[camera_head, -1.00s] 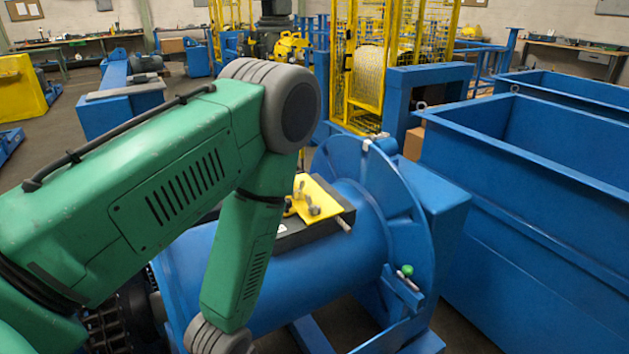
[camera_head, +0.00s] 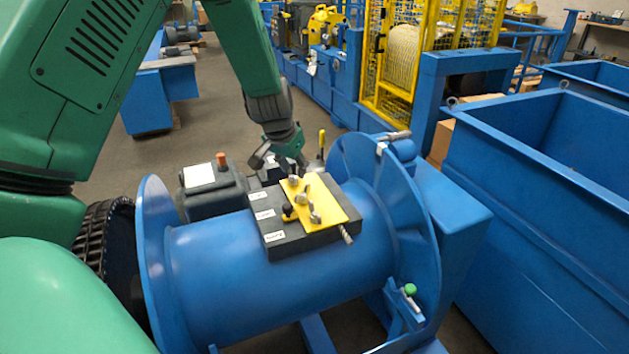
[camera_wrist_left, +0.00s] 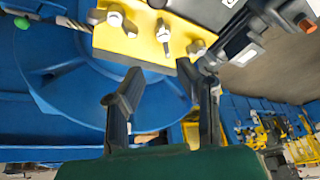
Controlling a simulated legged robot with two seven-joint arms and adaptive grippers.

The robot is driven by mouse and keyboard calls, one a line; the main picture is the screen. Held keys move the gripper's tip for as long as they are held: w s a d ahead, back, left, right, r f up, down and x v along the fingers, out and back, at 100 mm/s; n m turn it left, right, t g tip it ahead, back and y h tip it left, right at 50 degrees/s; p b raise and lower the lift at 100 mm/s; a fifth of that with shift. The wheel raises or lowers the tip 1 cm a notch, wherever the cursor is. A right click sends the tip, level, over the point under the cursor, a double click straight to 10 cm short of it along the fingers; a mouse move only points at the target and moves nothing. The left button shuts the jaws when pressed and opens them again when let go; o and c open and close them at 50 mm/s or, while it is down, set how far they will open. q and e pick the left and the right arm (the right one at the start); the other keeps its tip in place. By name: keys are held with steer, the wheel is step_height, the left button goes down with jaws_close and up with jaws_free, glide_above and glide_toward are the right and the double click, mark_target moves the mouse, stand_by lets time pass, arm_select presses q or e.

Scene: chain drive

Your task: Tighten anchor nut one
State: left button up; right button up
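A yellow clamp plate (camera_head: 322,203) lies on a dark block with white labels, on top of the blue drum (camera_head: 240,262). Several metal nuts or bolts (camera_head: 303,195) stand on the plate; I cannot tell which is anchor nut one. A steel rope end (camera_head: 346,234) sticks out beside the plate. The plate also shows at the top of the left wrist view (camera_wrist_left: 143,38), with its nuts (camera_wrist_left: 163,33). My left gripper (camera_head: 283,162) hangs just beyond the plate's far end. Its fingers (camera_wrist_left: 160,75) are apart with nothing between them, close to the plate. My right gripper is not in view.
A dark box with an orange button (camera_head: 222,159) stands left of the plate. The drum's round flange (camera_head: 385,205) rises on the right. A large blue bin (camera_head: 540,190) stands further right. Yellow mesh cages (camera_head: 425,50) stand behind; open floor lies back left.

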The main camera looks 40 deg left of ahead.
mark_target(302, 189)
arm_select(q)
steer(key=x, duration=0.7)
steer(key=w+a+x, duration=0.1)
steer(key=x, duration=0.3)
steer(key=shift+r+b, duration=0.25)
steer(key=shift+b, duration=0.05)
steer(key=shift+d+x, duration=0.2)
steer(key=shift+x, duration=0.7)
steer(key=shift+a, duration=0.1)
jaws_close()
